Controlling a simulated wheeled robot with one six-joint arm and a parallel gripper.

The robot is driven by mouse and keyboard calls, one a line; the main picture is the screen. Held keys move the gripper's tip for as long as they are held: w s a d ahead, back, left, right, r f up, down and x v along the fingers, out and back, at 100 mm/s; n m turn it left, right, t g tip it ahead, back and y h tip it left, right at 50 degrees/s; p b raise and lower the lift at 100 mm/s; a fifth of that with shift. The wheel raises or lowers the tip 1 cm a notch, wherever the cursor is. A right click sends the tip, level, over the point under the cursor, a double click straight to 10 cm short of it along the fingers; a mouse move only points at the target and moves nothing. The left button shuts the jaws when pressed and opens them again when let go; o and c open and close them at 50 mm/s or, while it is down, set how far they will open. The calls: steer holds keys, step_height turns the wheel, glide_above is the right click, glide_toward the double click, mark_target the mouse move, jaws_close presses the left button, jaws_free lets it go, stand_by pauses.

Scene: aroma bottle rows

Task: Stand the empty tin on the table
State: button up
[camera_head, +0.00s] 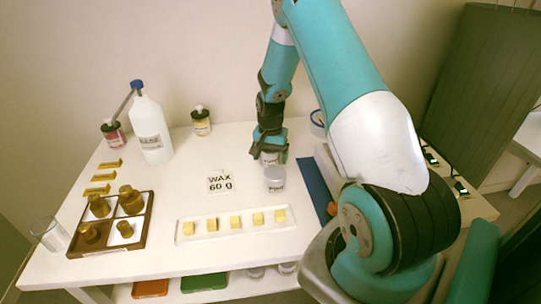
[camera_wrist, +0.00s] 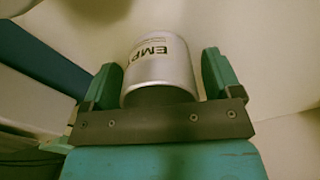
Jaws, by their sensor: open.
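A silver tin (camera_wrist: 162,62) lettered "EMP", the rest of its label cut off from view, is between the two green fingers of my gripper (camera_wrist: 160,68) in the wrist view. The fingers are open, with a gap visible on the right side. In the head view my gripper (camera_head: 269,152) points down at the back middle of the white table (camera_head: 150,215), around a small tin (camera_head: 269,158) that appears to be upright on the tabletop. Its base is partly hidden.
Another lidded tin (camera_head: 274,180) stands just in front of my gripper. A "WAX 60 g" card (camera_head: 220,182) is to its left. A tray of yellow cubes (camera_head: 200,229), a box of brass weights (camera_head: 135,232) and a white bottle (camera_head: 151,130) are further off. A blue strip (camera_head: 316,185) lies right.

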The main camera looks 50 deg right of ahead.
step_height(320, 180, up, 12)
steer(key=a+r+n, duration=0.4)
steer(key=a+r, duration=0.1)
steer(key=a, duration=0.5)
steer(key=s+a+r+n+t+y, duration=0.1)
steer(key=s+a+r+n, duration=0.25)
steer(key=a, duration=0.35)
steer(key=s+a+r+n+y, duration=0.1)
steer(key=s+a+r+n, duration=0.2)
steer(key=a, duration=0.4)
steer(key=s+a+r+n+y, duration=0.1)
steer(key=s+a+n, duration=0.3)
steer(key=s, duration=0.4)
steer(key=s+a+r+n+g+y, duration=0.1)
steer(key=s+a+n, duration=0.3)
steer(key=s+a, duration=0.3)
steer(key=shift+s+a+r+n, duration=0.2)
steer(key=shift+s+n, duration=0.15)
steer(key=shift+s, duration=0.55)
